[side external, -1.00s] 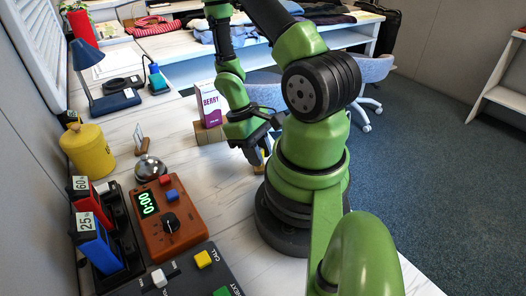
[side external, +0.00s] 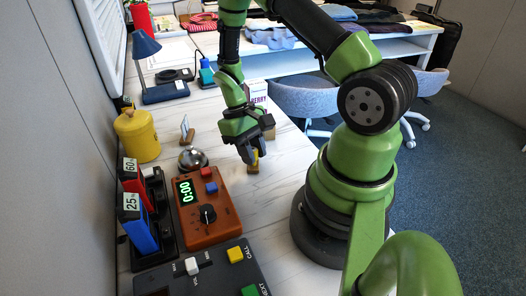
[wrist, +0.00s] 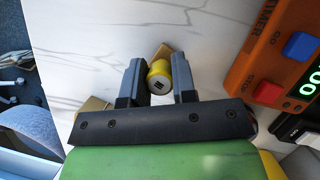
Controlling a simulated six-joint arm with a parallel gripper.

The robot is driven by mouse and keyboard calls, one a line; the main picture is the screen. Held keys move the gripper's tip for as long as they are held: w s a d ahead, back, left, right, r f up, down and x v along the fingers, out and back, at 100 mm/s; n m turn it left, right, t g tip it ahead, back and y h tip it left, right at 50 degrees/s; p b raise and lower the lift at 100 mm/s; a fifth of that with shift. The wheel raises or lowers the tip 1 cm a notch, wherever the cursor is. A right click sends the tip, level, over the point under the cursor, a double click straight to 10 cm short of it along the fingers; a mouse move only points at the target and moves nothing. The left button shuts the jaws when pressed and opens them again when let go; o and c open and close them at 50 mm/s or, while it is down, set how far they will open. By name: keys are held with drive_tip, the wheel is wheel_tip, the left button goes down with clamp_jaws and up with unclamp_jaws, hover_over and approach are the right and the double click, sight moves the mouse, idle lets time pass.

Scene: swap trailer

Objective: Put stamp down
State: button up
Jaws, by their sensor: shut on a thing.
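The stamp (wrist: 158,74) has a yellow round handle with a pale end and a wooden base. In the wrist view it is between the two fingers of my gripper (wrist: 159,86), which is shut on the handle. In the side view my gripper (side external: 250,155) points down over the white table, and the stamp (side external: 254,161) shows as a small yellow and wooden patch at the fingertips. The fingers partly hide it. I cannot tell whether its base touches the table.
An orange timer (side external: 221,222) and a silver bell (side external: 192,158) are left of the gripper. A small upright card holder (side external: 187,132) and a yellow canister (side external: 137,137) stand farther left. A BERRY carton (side external: 259,93) is behind the arm.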

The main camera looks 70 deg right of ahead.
drive_tip(key=shift+w, duration=0.15)
drive_tip(key=o, duration=1)
drive_tip(key=v, duration=1)
